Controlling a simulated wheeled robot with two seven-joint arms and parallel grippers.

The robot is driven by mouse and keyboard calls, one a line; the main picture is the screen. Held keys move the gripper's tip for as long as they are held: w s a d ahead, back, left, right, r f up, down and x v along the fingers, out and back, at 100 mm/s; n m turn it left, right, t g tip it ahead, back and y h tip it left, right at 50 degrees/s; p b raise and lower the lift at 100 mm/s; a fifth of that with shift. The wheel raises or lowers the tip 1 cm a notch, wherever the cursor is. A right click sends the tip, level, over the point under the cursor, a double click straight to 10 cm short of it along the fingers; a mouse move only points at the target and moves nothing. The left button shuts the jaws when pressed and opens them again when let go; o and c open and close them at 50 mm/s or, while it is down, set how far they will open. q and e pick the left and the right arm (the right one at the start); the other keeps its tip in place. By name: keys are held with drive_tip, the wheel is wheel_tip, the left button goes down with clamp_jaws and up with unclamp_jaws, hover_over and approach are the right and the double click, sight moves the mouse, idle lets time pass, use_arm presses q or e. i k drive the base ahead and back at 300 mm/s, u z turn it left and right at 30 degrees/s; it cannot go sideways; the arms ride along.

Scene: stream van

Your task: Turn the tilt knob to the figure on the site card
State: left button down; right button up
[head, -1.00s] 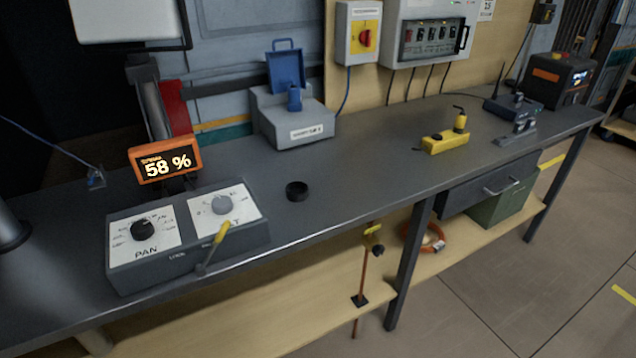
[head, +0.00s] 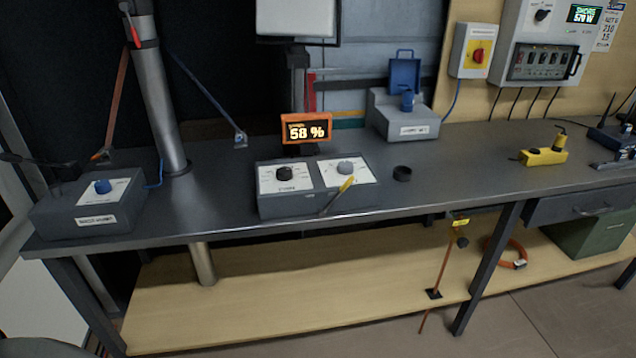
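A grey control box (head: 318,207) stands on the bench with two white dials. The left dial has a black knob (head: 284,173), labelled PAN in the earlier frame. An orange-framed display (head: 306,129) behind the box reads 58 %. A white card (head: 607,27) at the upper right edge has small print I cannot read surely; it may be the site card. Neither gripper is in view.
A box with a blue knob (head: 88,208) stands at the bench's left end, beside a metal pole (head: 158,90). A grey case with a blue lid (head: 402,118) stands behind. The bench top (head: 470,165) is clear at right centre.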

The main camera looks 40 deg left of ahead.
sight(344, 168)
drive_tip(key=k, duration=0.3)
drive_tip(key=u, duration=1.2)
